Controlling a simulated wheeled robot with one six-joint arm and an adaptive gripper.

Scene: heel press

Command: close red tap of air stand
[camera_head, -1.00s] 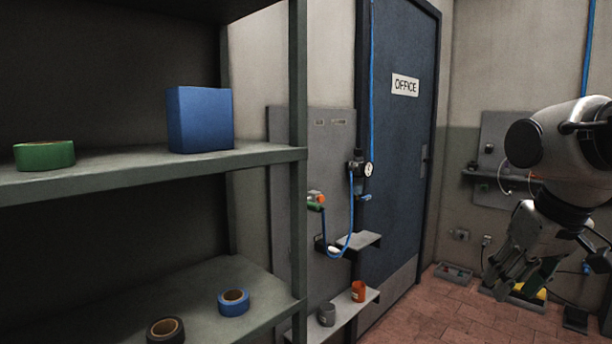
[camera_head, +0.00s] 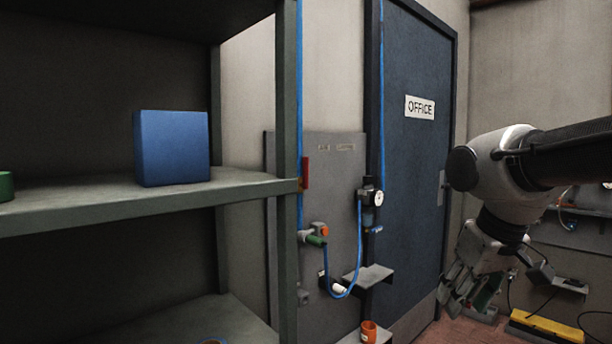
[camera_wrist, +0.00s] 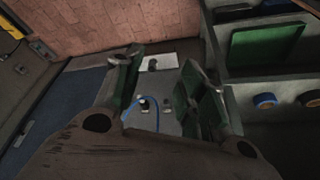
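The air stand is a grey panel (camera_head: 340,215) on the wall left of the office door. A red tap handle (camera_head: 305,173) stands upright at its left side by a blue air line, right beside the shelf post, which partly hides that area. A regulator with a round gauge (camera_head: 377,198) and a looped blue hose (camera_head: 348,285) are on the panel. My gripper (camera_head: 464,287) hangs at the right of the head view, well apart from the tap. In the wrist view my gripper (camera_wrist: 162,65) has its fingers apart, with nothing between them. I cannot make out the red tap there.
A metal shelf (camera_head: 240,186) with a blue box (camera_head: 172,148) fills the left, its post close before the stand. A small ledge (camera_head: 368,277) juts from the panel, with an orange cup (camera_head: 369,331) below. The blue office door (camera_head: 412,165) is behind.

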